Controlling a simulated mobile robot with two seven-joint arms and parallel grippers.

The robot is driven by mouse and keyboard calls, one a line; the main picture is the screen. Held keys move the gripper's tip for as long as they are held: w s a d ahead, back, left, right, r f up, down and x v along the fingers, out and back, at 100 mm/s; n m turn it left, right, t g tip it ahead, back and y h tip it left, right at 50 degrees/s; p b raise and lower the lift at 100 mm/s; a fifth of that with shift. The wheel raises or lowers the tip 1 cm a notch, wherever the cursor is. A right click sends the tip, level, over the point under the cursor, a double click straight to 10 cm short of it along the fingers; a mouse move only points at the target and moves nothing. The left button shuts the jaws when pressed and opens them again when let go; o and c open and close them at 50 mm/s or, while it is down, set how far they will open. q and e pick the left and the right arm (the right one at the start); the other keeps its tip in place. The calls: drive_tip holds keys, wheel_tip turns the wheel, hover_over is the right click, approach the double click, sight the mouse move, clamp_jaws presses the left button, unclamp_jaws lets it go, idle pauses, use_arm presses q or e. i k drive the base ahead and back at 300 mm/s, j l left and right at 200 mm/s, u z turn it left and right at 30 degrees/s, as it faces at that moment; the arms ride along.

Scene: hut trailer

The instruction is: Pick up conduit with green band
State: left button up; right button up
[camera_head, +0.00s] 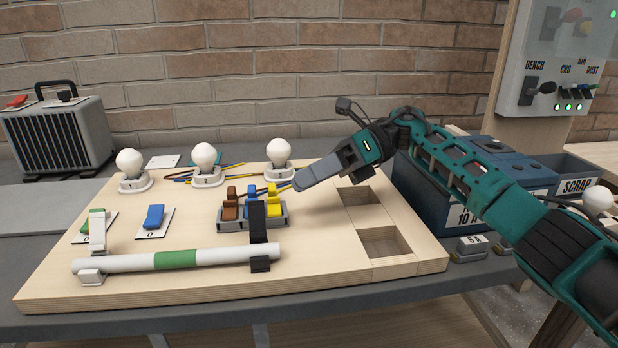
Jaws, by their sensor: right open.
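The conduit (215,256) is a white tube with a green band (178,259) near its middle. It lies across the front of the wooden board (200,289). Its left end sits at a white clip (97,232) and its right end at a black clip (258,222); both clips have upright flaps. My right gripper (303,181) is open and empty. It is above the board, behind and to the right of the conduit, apart from it. One finger hides most of the other. My left gripper is not in view.
A terminal block with brown, blue and yellow levers (252,206) stands between gripper and conduit. Several bulbs (206,158) line the board's back. Two square recesses (384,242) are at its right. Blue bins (440,203) stand beyond my arm, a heater (60,138) at far left.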

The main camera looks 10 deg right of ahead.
sight(184, 258)
drive_tip(key=l, duration=0.15)
drive_tip(key=k, duration=0.95)
